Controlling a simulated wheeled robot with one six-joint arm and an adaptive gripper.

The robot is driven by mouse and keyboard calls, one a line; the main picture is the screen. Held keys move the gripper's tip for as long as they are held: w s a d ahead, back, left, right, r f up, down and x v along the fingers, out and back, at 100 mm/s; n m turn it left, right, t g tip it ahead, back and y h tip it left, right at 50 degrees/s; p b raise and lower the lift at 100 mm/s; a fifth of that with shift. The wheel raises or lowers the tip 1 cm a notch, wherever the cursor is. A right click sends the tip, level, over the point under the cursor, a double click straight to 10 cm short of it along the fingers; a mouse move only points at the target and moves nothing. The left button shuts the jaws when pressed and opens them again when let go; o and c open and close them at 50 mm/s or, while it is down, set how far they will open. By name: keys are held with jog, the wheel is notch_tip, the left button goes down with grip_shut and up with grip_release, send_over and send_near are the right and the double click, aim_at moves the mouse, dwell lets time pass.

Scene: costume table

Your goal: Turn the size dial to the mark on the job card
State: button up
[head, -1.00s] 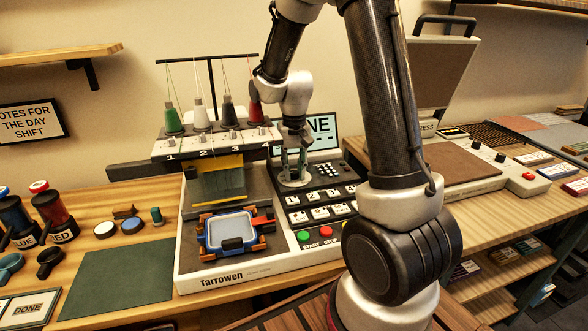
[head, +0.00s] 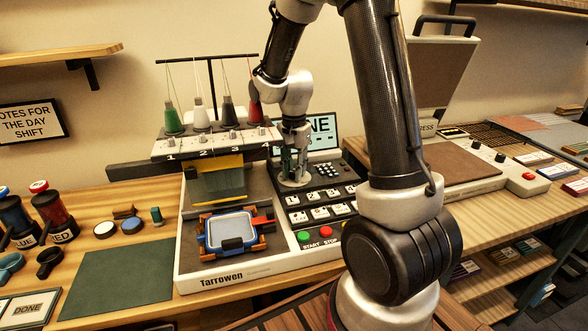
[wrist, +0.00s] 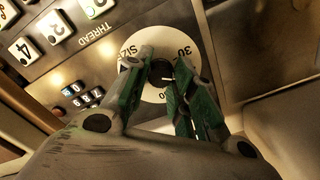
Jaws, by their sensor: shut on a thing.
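A small pale line shows on the knob, pointing right. The fingers cover part of the scale. In the head view the dial's disc (head: 294,183) lies on the machine's dark panel, under my gripper (head: 294,174). I cannot make out a job card or its mark.
The embroidery machine (head: 190,275) has numbered keys (head: 320,213) and green and red buttons in front of the dial. Its screen (head: 322,128) stands behind, partly hidden by my arm. Thread cones (head: 172,120) and a blue-framed hoop (head: 231,244) are to the left.

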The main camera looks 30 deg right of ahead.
dwell(0.4)
jog(key=o, duration=1.1)
jog(key=shift+c, duration=0.2)
notch_tip(320, 180, up, 12)
